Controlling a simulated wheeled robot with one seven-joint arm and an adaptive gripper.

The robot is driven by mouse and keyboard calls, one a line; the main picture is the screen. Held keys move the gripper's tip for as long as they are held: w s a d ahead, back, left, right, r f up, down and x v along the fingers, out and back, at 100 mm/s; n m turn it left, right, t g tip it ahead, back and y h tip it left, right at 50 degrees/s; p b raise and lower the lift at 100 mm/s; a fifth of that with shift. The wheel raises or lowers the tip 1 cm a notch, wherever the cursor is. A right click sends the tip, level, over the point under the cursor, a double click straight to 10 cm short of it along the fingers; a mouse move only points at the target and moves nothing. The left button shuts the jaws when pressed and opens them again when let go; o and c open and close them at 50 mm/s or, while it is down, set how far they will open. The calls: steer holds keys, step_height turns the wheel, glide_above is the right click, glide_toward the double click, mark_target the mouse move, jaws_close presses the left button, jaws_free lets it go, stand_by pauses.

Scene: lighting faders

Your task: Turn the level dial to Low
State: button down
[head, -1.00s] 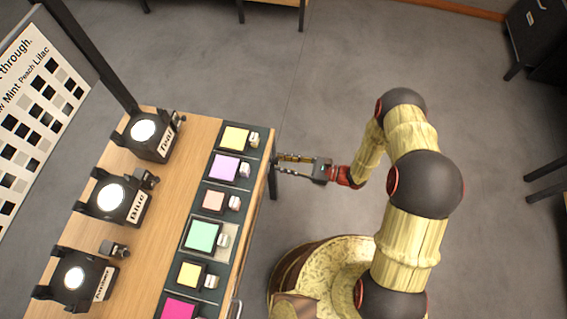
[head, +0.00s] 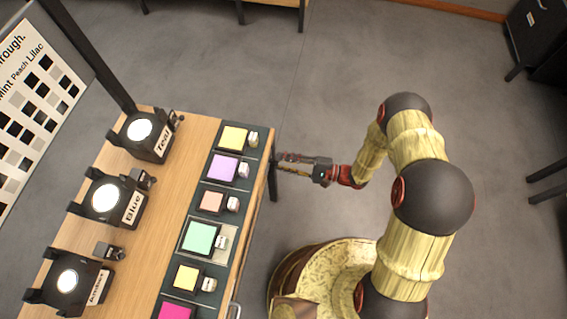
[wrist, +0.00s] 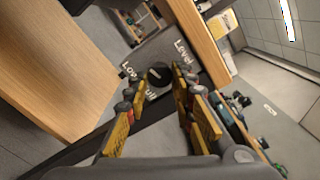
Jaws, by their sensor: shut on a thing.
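The level dial (wrist: 158,75) is a dark round knob with a small pale mark, on a grey panel (wrist: 176,44) in the wrist view. The words "Level" and "Low" are printed around it, with another label partly covered by my fingers. Which label the mark points to is too small to tell. My gripper (wrist: 158,92) has its yellow fingers on both sides of the dial, shut on it. In the head view my gripper (head: 282,163) is at the table's right edge; the dial is hidden there.
The wooden table (head: 190,190) carries a row of faders with coloured squares (head: 200,236) and several lamps, labelled Teal (head: 141,130), Blue (head: 106,200) and Amber (head: 68,280). A board with text (head: 35,100) stands at the left. The floor (head: 330,80) beyond my arm is clear.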

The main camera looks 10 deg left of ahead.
steer(key=n+b, duration=0.1)
steer(key=n, duration=0.5)
steer(key=shift+b, duration=0.35)
steer(key=shift+n, duration=0.3)
steer(key=c, duration=1.6)
jaws_free()
steer(key=shift+o, duration=0.5)
steer(key=d, duration=1.2)
steer(key=shift+s, duration=0.45)
